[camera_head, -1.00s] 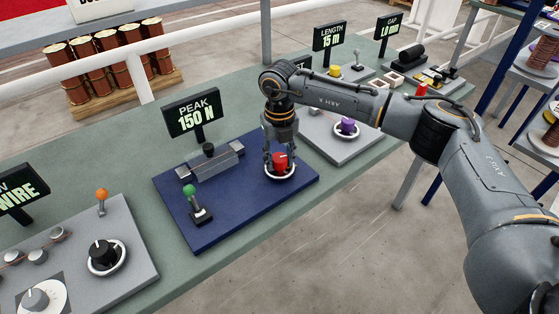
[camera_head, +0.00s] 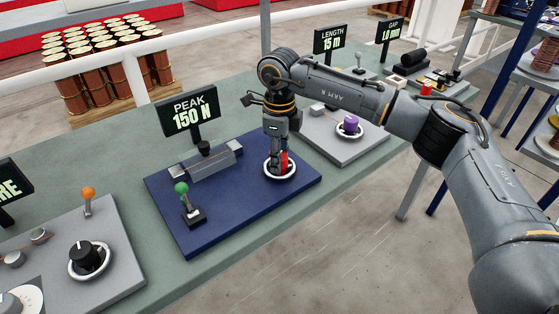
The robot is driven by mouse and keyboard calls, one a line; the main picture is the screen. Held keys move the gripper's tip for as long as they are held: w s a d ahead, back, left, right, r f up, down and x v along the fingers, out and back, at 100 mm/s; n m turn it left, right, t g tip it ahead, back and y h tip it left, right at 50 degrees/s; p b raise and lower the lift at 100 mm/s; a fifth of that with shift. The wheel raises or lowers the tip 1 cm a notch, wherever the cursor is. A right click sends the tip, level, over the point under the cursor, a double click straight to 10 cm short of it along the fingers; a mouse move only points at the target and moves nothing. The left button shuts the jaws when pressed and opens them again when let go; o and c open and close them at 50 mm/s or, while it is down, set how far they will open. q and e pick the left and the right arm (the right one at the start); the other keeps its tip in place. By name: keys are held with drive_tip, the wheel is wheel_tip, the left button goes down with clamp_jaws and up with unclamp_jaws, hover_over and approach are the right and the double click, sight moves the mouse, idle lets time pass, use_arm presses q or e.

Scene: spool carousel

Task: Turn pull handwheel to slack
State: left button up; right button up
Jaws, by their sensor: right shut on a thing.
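The pull handwheel is a red knob (camera_head: 284,161) inside a white ring on the blue panel (camera_head: 226,212), beneath the sign reading "PEAK 150 N" (camera_head: 188,113). My right gripper (camera_head: 277,160) points straight down over it, shut on the red knob. Its fingers hide part of the knob, so I cannot read a slack mark or the knob's exact angle. My left gripper is not in view.
The blue panel also bears a green-topped lever (camera_head: 181,188) and a grey clamp block (camera_head: 205,164). To the right is a purple knob (camera_head: 348,126); to the left, a black knob (camera_head: 86,258) and an orange-topped lever (camera_head: 88,192). The bench's front strip is clear.

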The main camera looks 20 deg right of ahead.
drive_tip(key=n, duration=0.2)
drive_tip(key=n+b, duration=0.1)
drive_tip(key=n, duration=0.2)
drive_tip(key=shift+s+f+n+b, duration=0.1)
drive_tip(key=shift+f+n+b, duration=0.15)
drive_tip(key=shift+n+b, duration=0.1)
drive_tip(key=n, duration=0.5)
drive_tip(key=shift+b, duration=0.4)
drive_tip(key=shift+n, duration=0.25)
drive_tip(key=o, duration=1.2)
drive_tip(key=shift+c, duration=0.2)
drive_tip(key=shift+r, duration=0.1)
